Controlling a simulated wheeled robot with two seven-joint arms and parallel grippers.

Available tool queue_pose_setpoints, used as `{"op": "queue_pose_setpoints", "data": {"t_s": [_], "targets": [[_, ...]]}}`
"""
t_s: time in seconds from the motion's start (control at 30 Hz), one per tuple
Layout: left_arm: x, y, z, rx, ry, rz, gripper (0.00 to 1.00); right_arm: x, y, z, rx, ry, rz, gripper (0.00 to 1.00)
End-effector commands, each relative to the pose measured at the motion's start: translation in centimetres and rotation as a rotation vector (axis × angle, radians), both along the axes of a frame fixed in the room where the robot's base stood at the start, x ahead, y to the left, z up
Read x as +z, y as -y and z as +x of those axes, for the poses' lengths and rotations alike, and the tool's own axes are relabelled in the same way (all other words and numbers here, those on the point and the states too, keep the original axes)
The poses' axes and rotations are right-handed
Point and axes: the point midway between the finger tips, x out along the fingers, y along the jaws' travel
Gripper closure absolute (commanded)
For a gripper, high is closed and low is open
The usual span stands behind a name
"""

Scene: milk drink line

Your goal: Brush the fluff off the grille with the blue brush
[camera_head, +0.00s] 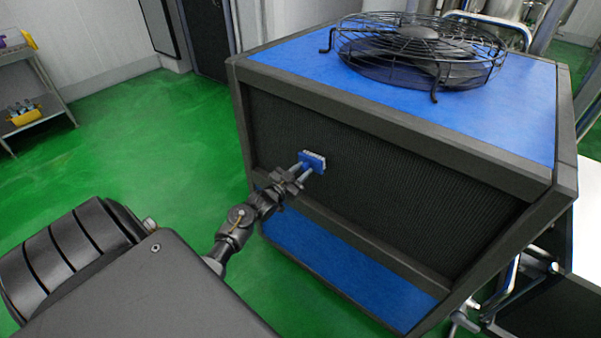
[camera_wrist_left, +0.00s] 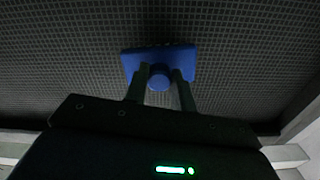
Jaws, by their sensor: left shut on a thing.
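The blue brush (camera_head: 314,162) is held by my left gripper (camera_head: 304,170) in front of the dark grille (camera_head: 380,185) on the side of a blue and black unit. Pale bristles show along the brush's upper edge. In the left wrist view, the gripper's fingers (camera_wrist_left: 160,80) are shut on the handle of the brush (camera_wrist_left: 158,62), with the grille mesh (camera_wrist_left: 70,60) behind it. I cannot tell whether the bristles touch the mesh. No fluff can be made out on the part of the grille that shows. My right gripper is not in view.
A black caged fan (camera_head: 420,50) sits on the blue top (camera_head: 300,65) of the unit. A grey shelf cart (camera_head: 38,115) with yellow items stands far left. Metal pipes (camera_head: 510,280) are at the lower right. The green floor left of the unit is clear.

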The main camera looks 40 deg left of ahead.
Motion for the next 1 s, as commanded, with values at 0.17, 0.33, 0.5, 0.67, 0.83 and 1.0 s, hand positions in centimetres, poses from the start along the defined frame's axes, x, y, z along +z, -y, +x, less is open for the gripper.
{"op": "queue_pose_setpoints", "data": {"t_s": [0.17, 0.33, 0.5, 0.67, 0.83, 1.0], "targets": [[0.0, 0.0, 0.4, 0.000, 0.002, 0.000, 0.93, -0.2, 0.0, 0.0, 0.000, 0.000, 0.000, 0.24], [0.0, 0.0, 0.8, 0.000, 0.002, 0.000, 0.93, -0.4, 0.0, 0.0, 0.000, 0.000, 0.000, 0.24], [0.0, 0.0, 1.1, 0.000, 0.001, 0.000, 0.93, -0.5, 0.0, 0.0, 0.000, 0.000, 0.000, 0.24], [0.0, 0.0, 1.4, 0.000, 0.001, 0.000, 0.93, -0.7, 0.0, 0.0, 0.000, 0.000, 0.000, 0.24], [0.1, -0.1, 1.7, 0.001, 0.001, 0.000, 0.93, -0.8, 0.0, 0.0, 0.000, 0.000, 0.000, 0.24], [0.1, 0.2, 1.7, 0.000, 0.001, 0.000, 0.93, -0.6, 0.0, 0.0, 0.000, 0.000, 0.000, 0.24]]}}
